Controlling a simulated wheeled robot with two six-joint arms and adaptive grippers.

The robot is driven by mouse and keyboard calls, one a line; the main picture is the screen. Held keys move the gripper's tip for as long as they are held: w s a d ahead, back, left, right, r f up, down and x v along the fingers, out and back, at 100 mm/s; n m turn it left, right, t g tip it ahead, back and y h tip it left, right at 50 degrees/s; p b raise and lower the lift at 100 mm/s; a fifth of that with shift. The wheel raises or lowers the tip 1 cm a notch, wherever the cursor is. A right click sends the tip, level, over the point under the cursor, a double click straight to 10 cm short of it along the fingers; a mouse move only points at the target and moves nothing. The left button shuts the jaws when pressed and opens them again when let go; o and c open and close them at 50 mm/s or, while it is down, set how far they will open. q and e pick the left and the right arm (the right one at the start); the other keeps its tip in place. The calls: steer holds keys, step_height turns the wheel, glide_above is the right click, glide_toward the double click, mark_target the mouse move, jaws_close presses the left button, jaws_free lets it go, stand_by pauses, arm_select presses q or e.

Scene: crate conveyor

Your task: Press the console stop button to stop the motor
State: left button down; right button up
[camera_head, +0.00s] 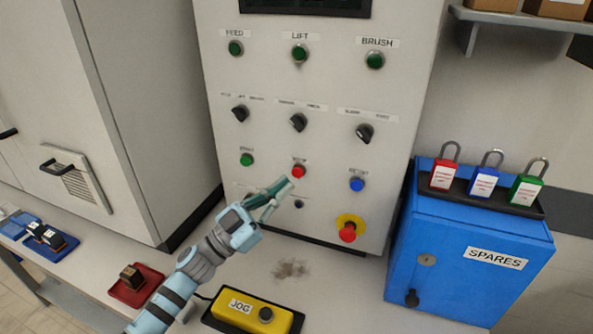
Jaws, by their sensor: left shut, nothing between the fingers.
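The console (315,90) is a pale upright panel with rows of buttons and knobs. The stop button (299,171) is a small red button in the middle column of the lower button row, under a small label that is hard to read. My left gripper (289,184) is shut and empty, with its tips just below the red button. I cannot tell whether they touch the panel. A green button (246,160) is left of the red one and a blue button (357,184) is right of it. My right gripper is not in view.
A red emergency mushroom button (347,232) on a yellow ring sits at the panel's lower right. A yellow JOG box (252,312) lies on the bench near my arm. A blue SPARES cabinet (450,262) with padlocks on top stands at right. Small trays lie at left.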

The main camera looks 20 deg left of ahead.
arm_select(q)
steer(key=shift+s+p, duration=0.35)
steer(key=shift+s, duration=0.95)
